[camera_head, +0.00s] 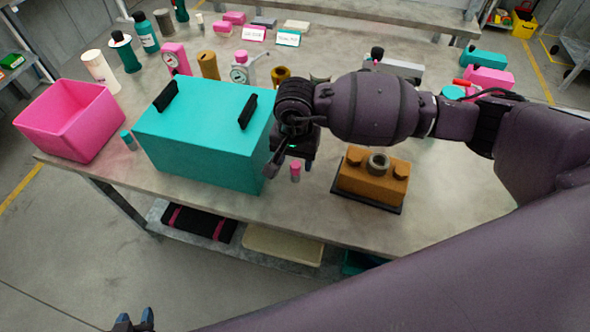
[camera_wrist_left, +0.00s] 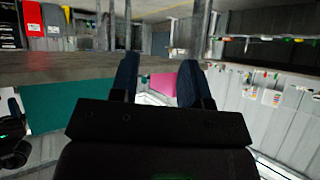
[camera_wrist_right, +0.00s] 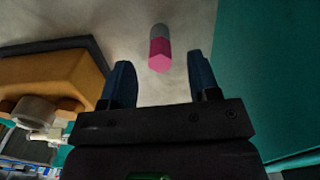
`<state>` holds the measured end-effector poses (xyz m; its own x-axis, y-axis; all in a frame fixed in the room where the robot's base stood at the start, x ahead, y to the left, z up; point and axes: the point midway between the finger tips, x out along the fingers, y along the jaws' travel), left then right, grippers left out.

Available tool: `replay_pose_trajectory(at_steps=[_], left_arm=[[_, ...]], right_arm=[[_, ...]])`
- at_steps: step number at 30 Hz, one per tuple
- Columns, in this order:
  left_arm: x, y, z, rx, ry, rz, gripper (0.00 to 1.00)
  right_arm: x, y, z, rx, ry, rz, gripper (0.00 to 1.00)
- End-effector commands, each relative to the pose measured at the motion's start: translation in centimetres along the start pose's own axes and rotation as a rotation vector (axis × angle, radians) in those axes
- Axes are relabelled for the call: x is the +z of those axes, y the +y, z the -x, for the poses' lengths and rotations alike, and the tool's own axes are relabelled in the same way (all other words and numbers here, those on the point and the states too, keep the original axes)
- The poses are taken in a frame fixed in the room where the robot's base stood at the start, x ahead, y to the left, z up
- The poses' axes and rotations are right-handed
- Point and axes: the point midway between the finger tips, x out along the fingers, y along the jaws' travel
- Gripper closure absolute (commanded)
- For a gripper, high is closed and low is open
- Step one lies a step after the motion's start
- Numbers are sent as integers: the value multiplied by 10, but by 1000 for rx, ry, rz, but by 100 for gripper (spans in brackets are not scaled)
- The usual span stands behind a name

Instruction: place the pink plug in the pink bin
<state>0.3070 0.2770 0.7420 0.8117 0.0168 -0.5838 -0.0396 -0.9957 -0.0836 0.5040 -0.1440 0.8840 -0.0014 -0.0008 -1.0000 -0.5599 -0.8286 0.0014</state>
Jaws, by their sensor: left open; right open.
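The pink bin (camera_head: 65,124) is at the table's left end, open-topped. My left gripper (camera_head: 134,320) is open and empty, low in front of the table; a pink patch, likely the bin (camera_wrist_left: 162,83), shows between its fingers.
A large teal box (camera_head: 205,125) with black handles stands between the bin and my right gripper. The orange-brown block (camera_head: 370,184) on a dark base is right of the plug. A small teal plug (camera_head: 128,140) is beside the bin. Bottles and pump parts crowd the back.

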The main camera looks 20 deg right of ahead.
Motion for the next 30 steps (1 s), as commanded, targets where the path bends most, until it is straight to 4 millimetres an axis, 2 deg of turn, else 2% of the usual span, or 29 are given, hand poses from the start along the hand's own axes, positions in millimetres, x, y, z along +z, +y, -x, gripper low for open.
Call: replay_pose_trajectory(at_steps=[5,9,13,23,24,30], left_arm=[[-10,0,-3,2,20,-2,58],[-18,1,-4,3,35,-2,58],[-18,1,-5,4,38,-3,58],[-13,1,-4,3,28,-2,58],[-12,1,-4,3,25,-2,58],[-6,0,-1,1,13,-1,58]], right_arm=[[0,0,-14,0,-1,-1,44],[1,1,-34,1,-4,-2,44],[0,1,-49,-1,-2,-2,44],[0,1,-56,-3,2,1,44],[0,1,-56,-3,2,1,46],[0,1,-56,-2,2,0,77]])
